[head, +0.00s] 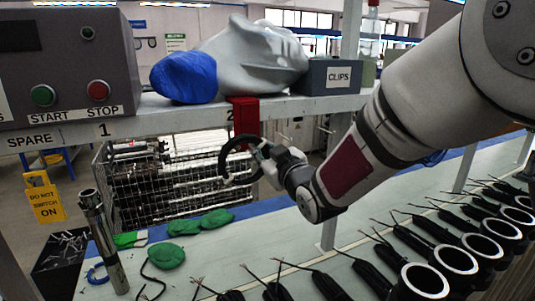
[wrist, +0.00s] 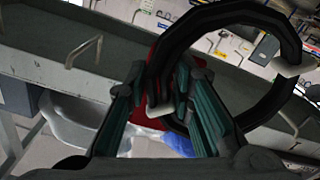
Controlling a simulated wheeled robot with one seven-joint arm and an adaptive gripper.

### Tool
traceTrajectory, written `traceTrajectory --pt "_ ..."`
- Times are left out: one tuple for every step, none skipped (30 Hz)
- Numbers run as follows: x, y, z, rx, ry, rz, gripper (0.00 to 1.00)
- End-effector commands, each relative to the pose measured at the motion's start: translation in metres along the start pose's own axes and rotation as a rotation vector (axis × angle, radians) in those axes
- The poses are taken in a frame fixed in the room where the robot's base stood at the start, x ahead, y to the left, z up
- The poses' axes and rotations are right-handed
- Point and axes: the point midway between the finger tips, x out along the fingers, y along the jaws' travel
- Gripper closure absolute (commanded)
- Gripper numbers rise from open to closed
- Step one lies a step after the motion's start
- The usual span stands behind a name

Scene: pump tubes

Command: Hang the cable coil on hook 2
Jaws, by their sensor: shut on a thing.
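The cable coil (head: 223,160) is a black ring with a pale band at its lower left. My gripper (head: 264,155) is shut on its right side and holds it in the air, just below the shelf's front edge. The wrist view shows the coil (wrist: 178,50) as a large ring across my gripper's fingers (wrist: 162,85). The label 2 (head: 230,113) is on the shelf edge, with a red hanging piece (head: 245,122) beside it. The coil overlaps the red piece's lower end in the head view; I cannot tell whether they touch. I cannot make out hook 2 itself.
The shelf (head: 180,121) carries a START/STOP box (head: 70,65), a blue-and-grey bundle (head: 230,60) and a CLIPS box (head: 332,76). Below, the bench holds green pouches (head: 200,223), a metal tube (head: 103,240) and several black-cabled cylinders (head: 420,282).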

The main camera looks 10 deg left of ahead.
Motion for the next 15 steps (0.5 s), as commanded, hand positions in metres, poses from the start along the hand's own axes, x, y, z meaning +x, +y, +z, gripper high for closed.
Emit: traceTrajectory --pt "0.004 0.0 0.0 0.0 0.002 0.0 1.0" --pt "0.005 0.0 0.0 0.0 0.002 0.0 1.0" --pt "0.008 0.0 0.0 0.0 0.003 0.0 1.0" --pt "0.009 0.0 0.0 0.0 0.003 0.0 1.0" --pt "0.011 0.0 0.001 0.0 0.003 0.0 1.0" --pt "0.013 0.0 0.001 0.0 0.003 0.0 1.0" --pt "0.015 0.0 0.001 0.0 0.002 0.0 1.0" --pt "0.016 0.0 0.001 0.0 0.002 0.0 1.0" --pt "0.018 0.0 0.002 0.0 0.002 0.0 1.0" --pt "0.02 0.0 0.001 0.0 0.002 0.0 1.0" --pt "0.022 0.0 0.001 0.0 0.002 0.0 1.0" --pt "0.024 0.0 0.002 0.0 0.003 0.0 1.0" --pt "0.025 -0.001 0.003 0.0 0.002 0.0 1.0" --pt "0.026 -0.001 0.004 0.0 0.002 0.0 1.0" --pt "0.028 -0.001 0.005 0.0 0.002 0.0 1.0"
